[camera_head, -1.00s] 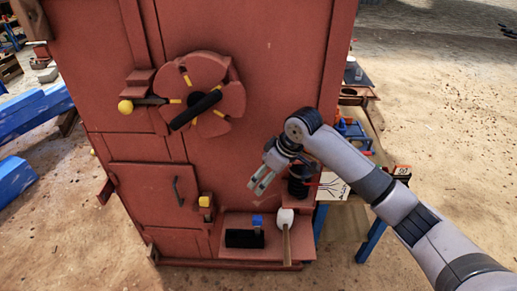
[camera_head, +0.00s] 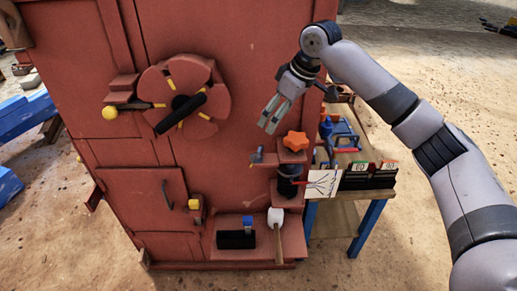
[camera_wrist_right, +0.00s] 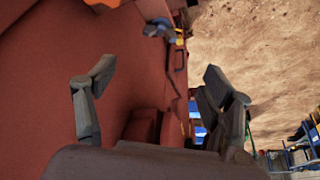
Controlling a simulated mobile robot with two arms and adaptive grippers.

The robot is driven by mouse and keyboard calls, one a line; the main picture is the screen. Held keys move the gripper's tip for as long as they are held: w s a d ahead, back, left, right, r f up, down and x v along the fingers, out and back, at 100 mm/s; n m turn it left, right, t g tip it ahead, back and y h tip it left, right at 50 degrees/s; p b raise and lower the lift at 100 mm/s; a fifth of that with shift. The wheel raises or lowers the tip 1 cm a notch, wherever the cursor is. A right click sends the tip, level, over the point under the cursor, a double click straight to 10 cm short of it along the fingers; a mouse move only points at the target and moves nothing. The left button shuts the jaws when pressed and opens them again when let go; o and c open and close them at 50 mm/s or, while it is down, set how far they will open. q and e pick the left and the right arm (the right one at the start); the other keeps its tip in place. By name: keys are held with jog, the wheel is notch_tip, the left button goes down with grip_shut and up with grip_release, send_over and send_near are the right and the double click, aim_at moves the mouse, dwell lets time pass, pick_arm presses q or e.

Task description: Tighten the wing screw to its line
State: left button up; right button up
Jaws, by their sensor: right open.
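A small blue-grey piece (camera_head: 257,156), which looks like the wing screw, sits at the left end of a red bracket on the machine's front. A similar blue-grey piece shows at the top of the right wrist view (camera_wrist_right: 158,27). Its line is too small to make out. An orange star-shaped knob (camera_head: 295,140) stands on top of the same bracket, to the right of the piece. My right gripper (camera_head: 269,116) is open and empty, above the bracket and apart from both. Its two spread fingers show in the right wrist view (camera_wrist_right: 155,90). My left gripper is not in view.
The red machine (camera_head: 255,60) fills the middle, with a round handwheel (camera_head: 215,85) at upper left. A lower shelf (camera_head: 262,254) holds a black block (camera_head: 236,240) and a white-headed mallet (camera_head: 276,218). A workbench (camera_head: 345,212) with tools and a card stands to the right.

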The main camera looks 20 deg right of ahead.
aim_at(258, 151)
jog(key=p+x, duration=0.3)
jog(key=x, duration=1.3)
jog(key=shift+w, duration=0.1)
jog(key=shift+c, duration=0.5)
jog(key=c, duration=1.1)
jog(key=shift+o, duration=0.2)
jog(key=shift+p, duration=0.3)
